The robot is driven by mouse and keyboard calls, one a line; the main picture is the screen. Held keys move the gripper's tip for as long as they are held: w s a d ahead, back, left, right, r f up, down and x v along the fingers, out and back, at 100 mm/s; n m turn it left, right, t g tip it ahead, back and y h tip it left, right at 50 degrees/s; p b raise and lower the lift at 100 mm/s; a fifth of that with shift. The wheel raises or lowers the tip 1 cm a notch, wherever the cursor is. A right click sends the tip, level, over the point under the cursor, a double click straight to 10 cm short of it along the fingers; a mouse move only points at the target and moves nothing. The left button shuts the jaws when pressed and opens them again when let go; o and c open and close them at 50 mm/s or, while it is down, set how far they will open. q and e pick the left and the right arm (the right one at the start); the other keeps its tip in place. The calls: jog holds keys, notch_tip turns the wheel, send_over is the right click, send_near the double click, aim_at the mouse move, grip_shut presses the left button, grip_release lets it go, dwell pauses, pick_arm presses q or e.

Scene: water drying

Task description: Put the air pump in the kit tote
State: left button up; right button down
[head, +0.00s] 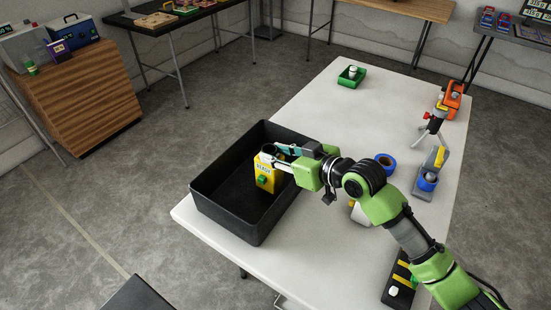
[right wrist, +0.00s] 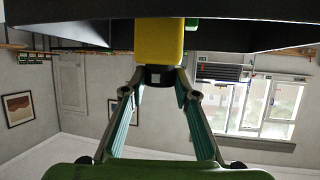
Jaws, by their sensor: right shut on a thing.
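The air pump is a yellow box (head: 266,173) with a label and a green part on its front. The kit tote is a large black open bin (head: 226,223) on the near left end of the white table. My right gripper (head: 274,151) is shut on the pump's top and holds it within the tote's outline. I cannot tell whether the pump touches the tote floor. In the right wrist view the fingers (right wrist: 160,82) close on a black part of the yellow pump (right wrist: 158,40), with the dark tote beyond. My left gripper is not in view.
On the white table (head: 315,113) are a green tray (head: 351,77) with a white item, a blue tape roll (head: 385,159), a tape dispenser (head: 432,178), an orange tool (head: 453,96) and a black device with yellow stripes (head: 398,277). The table's middle is clear.

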jog(key=shift+f, duration=0.85)
jog(key=c, duration=1.6)
grip_release()
jog(key=shift+f, duration=0.15)
jog(key=v, duration=1.2)
jog(key=shift+b, duration=0.4)
